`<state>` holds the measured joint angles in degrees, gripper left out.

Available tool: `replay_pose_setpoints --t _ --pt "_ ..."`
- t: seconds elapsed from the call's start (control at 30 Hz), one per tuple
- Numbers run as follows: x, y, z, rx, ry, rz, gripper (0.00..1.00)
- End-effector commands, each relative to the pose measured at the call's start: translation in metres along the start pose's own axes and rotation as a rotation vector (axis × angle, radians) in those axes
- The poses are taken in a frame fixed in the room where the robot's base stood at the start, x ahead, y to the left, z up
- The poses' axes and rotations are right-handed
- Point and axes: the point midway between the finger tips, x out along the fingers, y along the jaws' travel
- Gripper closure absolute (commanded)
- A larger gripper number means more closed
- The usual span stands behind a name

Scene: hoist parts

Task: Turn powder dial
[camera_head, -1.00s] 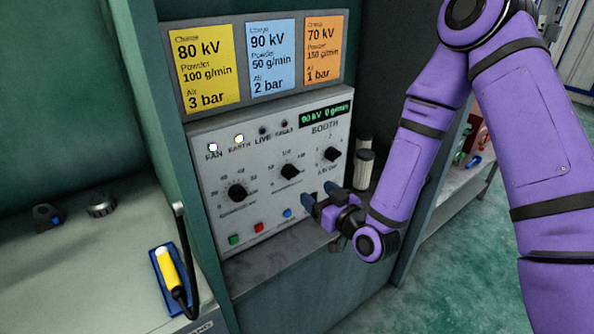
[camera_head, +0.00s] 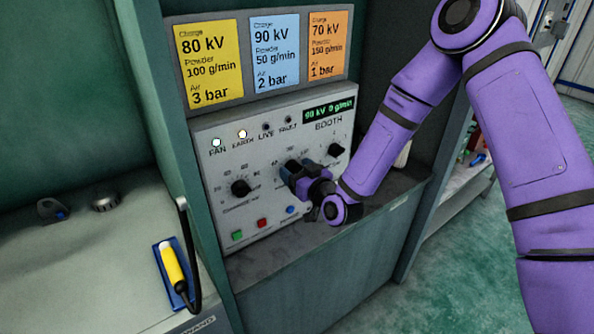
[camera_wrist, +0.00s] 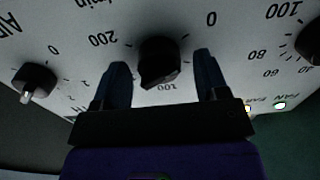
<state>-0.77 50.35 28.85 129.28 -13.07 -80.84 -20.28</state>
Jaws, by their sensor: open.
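The powder dial (camera_wrist: 159,62) is a black knob in the middle of the wrist view, with a scale marked 0, 100 and 200 around it. My gripper (camera_wrist: 160,80) is open, with one blue finger on each side of the knob and a visible gap to each. In the head view my gripper (camera_head: 297,170) is at the middle dial of the grey control panel (camera_head: 222,165) and mostly hides that dial. The panel's green display (camera_head: 328,109) reads 90 kV 0 g/min.
The left dial (camera_head: 241,187) and the right dial (camera_head: 335,150) flank the middle one. Green (camera_head: 237,236), red (camera_head: 262,223) and blue (camera_head: 291,210) buttons sit below. Yellow (camera_head: 210,65), blue (camera_head: 274,52) and orange (camera_head: 328,45) setting cards are above. A yellow-handled tool (camera_head: 173,266) lies at left.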

Motion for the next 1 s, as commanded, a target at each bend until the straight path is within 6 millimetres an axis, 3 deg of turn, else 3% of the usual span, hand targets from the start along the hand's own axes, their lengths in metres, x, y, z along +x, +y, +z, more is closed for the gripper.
replay_pose_setpoints --t 0.23,0.43,0.77,1.0 --pt "0.0004 0.0 0.0 0.0 0.0 0.0 0.35" --pt "0.0003 0.0001 -0.0001 0.0 0.0 0.0 0.8" --pt "0.0002 0.0005 0.0 0.035 0.0 0.001 0.8" --pt "0.0002 0.0014 0.0 0.169 0.0 0.001 0.8"
